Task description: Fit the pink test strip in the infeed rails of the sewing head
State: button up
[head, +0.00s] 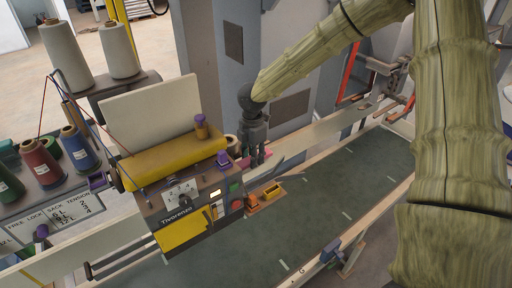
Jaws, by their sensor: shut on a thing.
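My gripper (258,158) is a dark gripper pointing down, just right of the sewing head, above the far side of the conveyor. It is shut on the pink test strip (244,162). Little of the strip shows: a pink bit is left of the fingers, towards the sewing head, and a paler pink bit is right of them. The sewing head (178,162) is a grey machine with a yellow cover and front panel. Its infeed rails are not clearly visible at its right end. I cannot tell whether the strip touches them.
A green conveyor belt (330,188) runs below, between pale side rails. A small orange tray (265,197) sits at the sewing head's lower right. Thread cones (65,58) and coloured spools (78,148) stand at left. A grey column (232,60) rises behind.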

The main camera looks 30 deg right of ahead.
jog(key=shift+s+a+f, duration=0.25)
jog(key=shift+s+f, duration=0.25)
jog(key=shift+s, duration=0.15)
jog(key=shift+d+f+b, duration=0.3)
jog(key=shift+f+b, duration=0.2)
jog(key=shift+f, duration=0.15)
jog(key=shift+a+f+b, duration=0.1)
jog(key=shift+f+b, duration=1.4)
jog(key=shift+f, duration=0.6)
jog(key=shift+f+b, duration=1)
jog(key=shift+f, duration=1)
jog(key=o, duration=1.1)
notch_tip(320, 180, up, 12)
jog(key=shift+s, duration=0.1)
